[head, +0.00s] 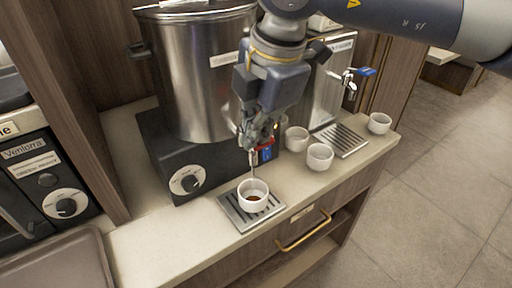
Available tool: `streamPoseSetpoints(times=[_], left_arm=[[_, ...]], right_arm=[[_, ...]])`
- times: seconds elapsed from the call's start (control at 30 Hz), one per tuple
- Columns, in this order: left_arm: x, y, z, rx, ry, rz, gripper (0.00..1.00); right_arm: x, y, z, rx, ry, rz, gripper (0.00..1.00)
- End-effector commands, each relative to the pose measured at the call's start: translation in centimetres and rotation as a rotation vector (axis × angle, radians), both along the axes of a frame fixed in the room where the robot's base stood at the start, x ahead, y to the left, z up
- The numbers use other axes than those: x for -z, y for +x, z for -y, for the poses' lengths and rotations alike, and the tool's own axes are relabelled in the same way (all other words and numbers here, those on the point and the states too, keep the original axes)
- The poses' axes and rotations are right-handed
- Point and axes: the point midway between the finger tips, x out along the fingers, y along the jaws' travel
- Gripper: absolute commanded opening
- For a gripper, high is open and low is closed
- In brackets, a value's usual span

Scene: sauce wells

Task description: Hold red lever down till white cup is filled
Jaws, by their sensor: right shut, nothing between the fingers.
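The white cup (254,204) stands upright on the metal drip tray (229,212) at the counter front. A little reddish-brown liquid shows inside it, low down. A thin stream seems to fall into it from above. The red lever (266,143) shows just right of my right gripper's fingertips, above the cup. My right gripper (250,140) is shut and empty, with its fingertips at the lever; it hides the tap, and I cannot tell whether it touches the lever. My left gripper is not in view.
A large steel pot (187,75) on a black base stands behind the cup. Another dispenser (333,85) with a blue-handled tap (364,71) stands at the right. Several other white cups (320,157) stand on the counter (150,245). A brown tray (55,262) is at the lower left.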

Motion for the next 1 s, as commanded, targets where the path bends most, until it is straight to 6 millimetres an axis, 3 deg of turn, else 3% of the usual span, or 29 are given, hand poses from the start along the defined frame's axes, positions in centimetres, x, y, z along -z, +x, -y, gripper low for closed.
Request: streamPoseSetpoints(times=[0.03,0.17,0.6,1.0], left_arm=[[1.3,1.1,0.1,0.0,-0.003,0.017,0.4],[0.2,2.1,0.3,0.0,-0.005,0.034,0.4],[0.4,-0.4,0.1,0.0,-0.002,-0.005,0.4],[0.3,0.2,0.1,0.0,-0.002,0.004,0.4]], right_arm=[[0.9,0.0,0.0,0.0,0.002,0.003,0.0],[0.1,-0.1,0.0,0.0,0.0,0.0,0.0],[0.1,-0.1,0.0,-0.001,0.0,-0.001,0.0],[0.1,-0.1,0.0,-0.001,0.0,-0.001,0.0]])
